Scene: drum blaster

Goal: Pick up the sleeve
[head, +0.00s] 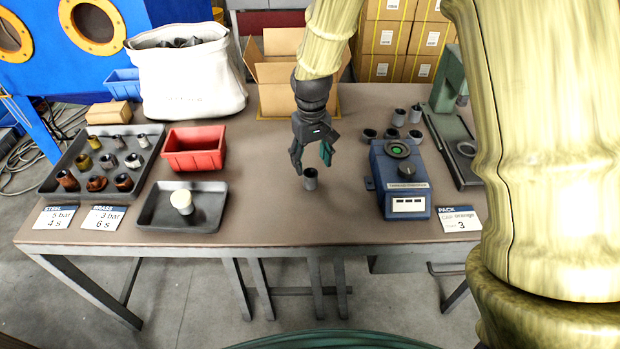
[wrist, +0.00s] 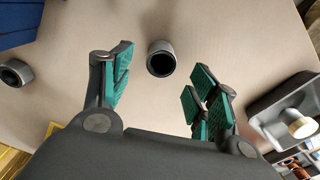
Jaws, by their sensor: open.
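A small grey hollow sleeve (head: 310,180) stands upright on the brown table, apart from other parts. My gripper (head: 312,160) points down just above and behind it, open and empty. In the wrist view the sleeve (wrist: 161,60) shows its dark bore and lies between the lines of the two green-padded fingers (wrist: 162,78), a little beyond their tips. No contact shows. Several similar grey sleeves (head: 399,117) stand behind the blue device, and more sleeves in steel, brass and rust colours sit in a dark tray (head: 62,147) at the left.
A blue device (head: 405,190) with a green button stands right of the sleeve, near a green press (head: 448,130). A red bin (head: 194,160) and a shallow dark tray (head: 215,205) holding a cream-topped piece (head: 182,201) are to the left. The table around the sleeve is clear.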

